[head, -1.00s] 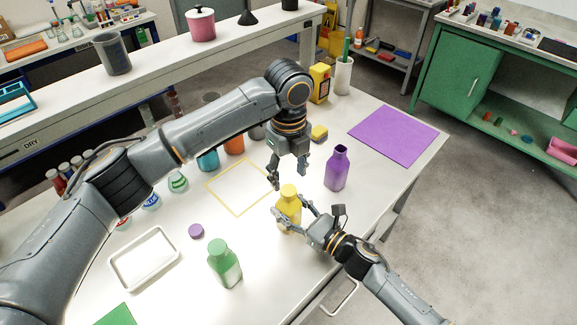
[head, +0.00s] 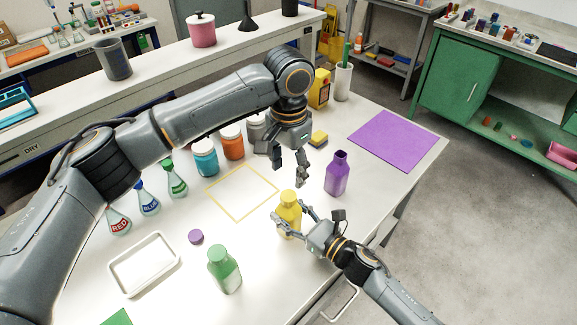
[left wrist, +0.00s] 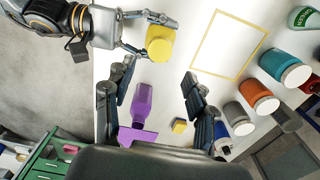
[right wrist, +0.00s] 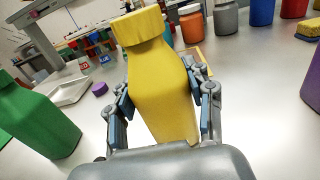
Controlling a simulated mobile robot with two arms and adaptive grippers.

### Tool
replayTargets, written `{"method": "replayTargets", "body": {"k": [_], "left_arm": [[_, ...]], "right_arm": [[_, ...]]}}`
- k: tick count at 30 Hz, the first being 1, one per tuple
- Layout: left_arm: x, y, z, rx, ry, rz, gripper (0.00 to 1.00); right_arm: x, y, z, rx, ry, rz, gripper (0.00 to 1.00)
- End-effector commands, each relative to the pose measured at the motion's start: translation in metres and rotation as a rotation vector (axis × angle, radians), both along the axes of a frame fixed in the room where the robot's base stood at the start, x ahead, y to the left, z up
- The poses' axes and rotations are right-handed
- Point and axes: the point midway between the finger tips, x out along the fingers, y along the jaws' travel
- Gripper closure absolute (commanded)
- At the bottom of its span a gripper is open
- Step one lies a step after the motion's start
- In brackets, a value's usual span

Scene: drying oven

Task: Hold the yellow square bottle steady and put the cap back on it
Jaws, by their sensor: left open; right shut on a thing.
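The yellow square bottle (head: 290,219) stands on the white table, and its yellow cap (head: 288,197) sits on its neck. In the right wrist view the cap (right wrist: 138,27) looks seated on the bottle (right wrist: 160,92), with no clear gap. My right gripper (head: 292,222) is shut around the bottle's body, one finger on each side. My left gripper (head: 288,176) is open and empty, above and behind the bottle. In the left wrist view the cap (left wrist: 159,44) lies above and apart from my left fingers (left wrist: 155,88).
An uncapped purple bottle (head: 338,175) stands close right of the yellow one. A green bottle (head: 223,272), a purple cap (head: 196,237) and a white tray (head: 112,262) are to the left. A yellow outlined square (head: 219,207) on the table is empty.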

Motion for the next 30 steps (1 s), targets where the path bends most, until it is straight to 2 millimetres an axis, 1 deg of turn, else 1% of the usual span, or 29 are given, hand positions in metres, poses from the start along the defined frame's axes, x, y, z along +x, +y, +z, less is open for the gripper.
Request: {"method": "replayTargets", "body": {"k": [9,13,17,24,30], "left_arm": [[0.000,0.000,0.000,0.000,0.000,0.011,0.44],[0.000,0.000,-0.005,0.001,0.001,0.011,0.44],[0.000,0.000,-0.021,0.001,0.003,0.011,0.44],[-0.001,0.001,-0.059,0.002,0.002,0.011,0.44],[0.000,0.000,-0.077,0.001,0.001,0.011,0.44]], "right_arm": [[0.000,0.000,0.000,0.000,0.000,0.000,1.00],[0.000,0.000,0.000,0.000,0.000,0.000,1.00],[0.000,0.000,0.000,0.000,0.000,0.000,1.00],[0.000,0.000,0.000,0.000,0.000,0.000,1.00],[0.000,0.000,0.000,0.000,0.000,0.000,1.00]]}}
